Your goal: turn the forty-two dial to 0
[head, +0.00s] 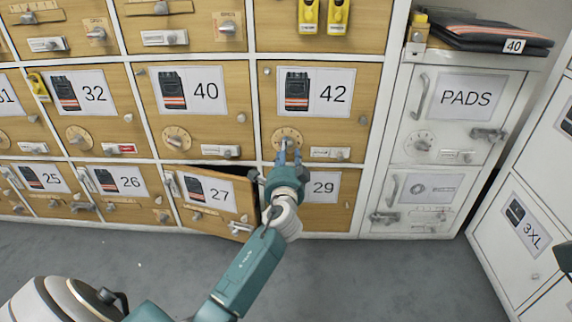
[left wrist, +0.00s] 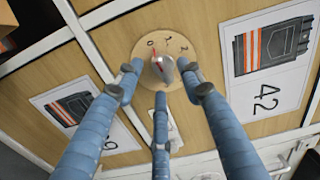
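The forty-two dial (head: 286,137) is a round wooden plate with a small knob, low on the locker door labelled 42 (head: 316,92). In the left wrist view its silver knob (left wrist: 163,66) carries a red pointer, which points roughly toward the 0 mark on the plate. My left gripper (head: 287,152) is at the dial, coming from below. In the left wrist view its three blue fingers (left wrist: 160,82) are spread around the knob, with gaps visible at the sides; contact with the lower finger is unclear. My right gripper is not recognisable in view.
Locker door 27 (head: 217,190) stands ajar just left of my left gripper. Locker 40 (head: 190,92) has a similar dial. The white PADS locker (head: 462,97) is to the right. A dark shape at the right edge is too cut off to identify. Grey floor (head: 395,285) is clear.

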